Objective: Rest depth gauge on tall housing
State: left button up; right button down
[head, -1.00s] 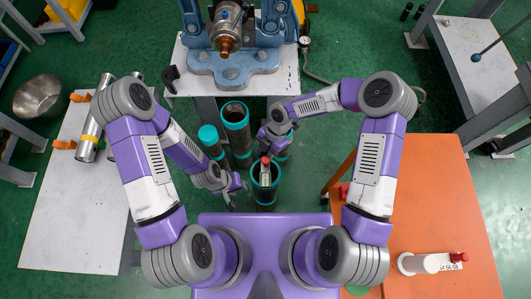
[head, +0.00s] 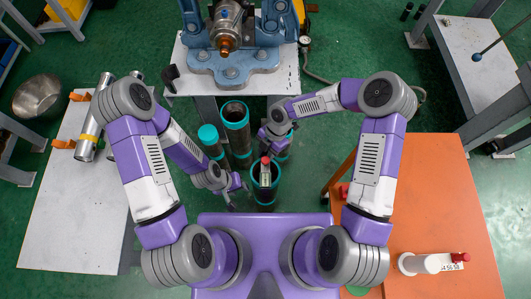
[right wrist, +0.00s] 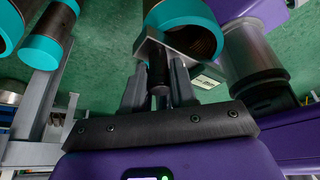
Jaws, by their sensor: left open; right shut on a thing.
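The depth gauge (head: 265,174) shows in the head view as a narrow metallic piece with a red top, over the mouth of a teal-rimmed dark pipe housing (head: 264,197). In the right wrist view, my right gripper (right wrist: 160,88) is shut on its dark round handle (right wrist: 158,72). A metal bar (right wrist: 178,58) lies across or just over the teal rim (right wrist: 172,14); I cannot tell whether they touch. In the head view my right gripper (head: 266,153) is partly hidden by its wrist. My left gripper (head: 237,190) is open and empty, left of that housing.
Several other teal-ended pipes (head: 236,125) stand close behind. An orange table (head: 437,215) at right holds a white cylinder (head: 423,263). A grey table (head: 75,220) at left carries metal tubes.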

jog(key=shift+f, duration=0.1)
jog(key=c, duration=0.8)
grip_release()
jog(key=shift+r+p, duration=2.5)
jog(key=shift+r, duration=1)
